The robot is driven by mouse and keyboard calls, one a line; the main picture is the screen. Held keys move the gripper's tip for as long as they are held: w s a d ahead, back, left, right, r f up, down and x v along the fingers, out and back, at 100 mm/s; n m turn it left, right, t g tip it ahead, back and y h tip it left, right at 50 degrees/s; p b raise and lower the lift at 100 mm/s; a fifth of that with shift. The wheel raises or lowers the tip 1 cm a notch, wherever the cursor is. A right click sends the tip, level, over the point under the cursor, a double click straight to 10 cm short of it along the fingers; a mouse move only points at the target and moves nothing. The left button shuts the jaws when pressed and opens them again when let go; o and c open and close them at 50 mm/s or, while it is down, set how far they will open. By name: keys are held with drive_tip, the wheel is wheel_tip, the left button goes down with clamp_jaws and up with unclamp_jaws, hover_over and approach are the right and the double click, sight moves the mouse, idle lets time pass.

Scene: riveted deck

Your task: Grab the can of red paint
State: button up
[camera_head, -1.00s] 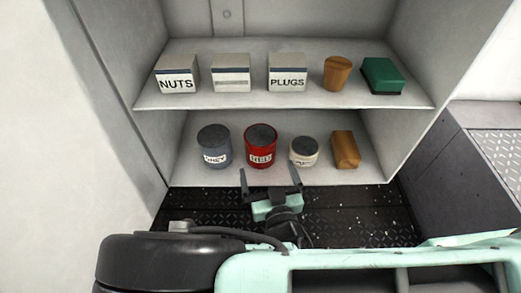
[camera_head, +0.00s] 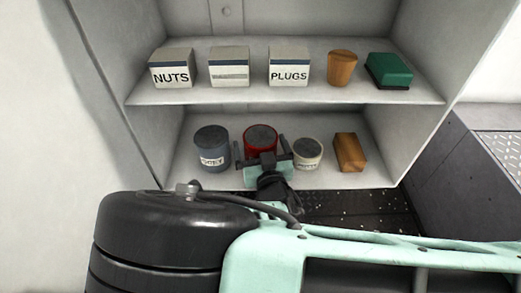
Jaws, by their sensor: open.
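The red paint can (camera_head: 261,133) stands on the lower shelf between a grey can labelled GREY and a small white can. Its dark lid and red upper part show; my gripper hides its lower part and label. My gripper (camera_head: 264,158) is open in front of the red can, with one finger towards each side of it. I cannot tell how far the fingers reach around the can or whether they touch it.
The grey can (camera_head: 212,148) is close on the left, the white can (camera_head: 307,153) close on the right. A brown block (camera_head: 350,152) stands farther right. The upper shelf (camera_head: 200,98) holds boxes labelled NUTS and PLUGS, a wooden cup and a green block.

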drive_tip(key=c, duration=1.4)
drive_tip(key=shift+r, duration=0.1)
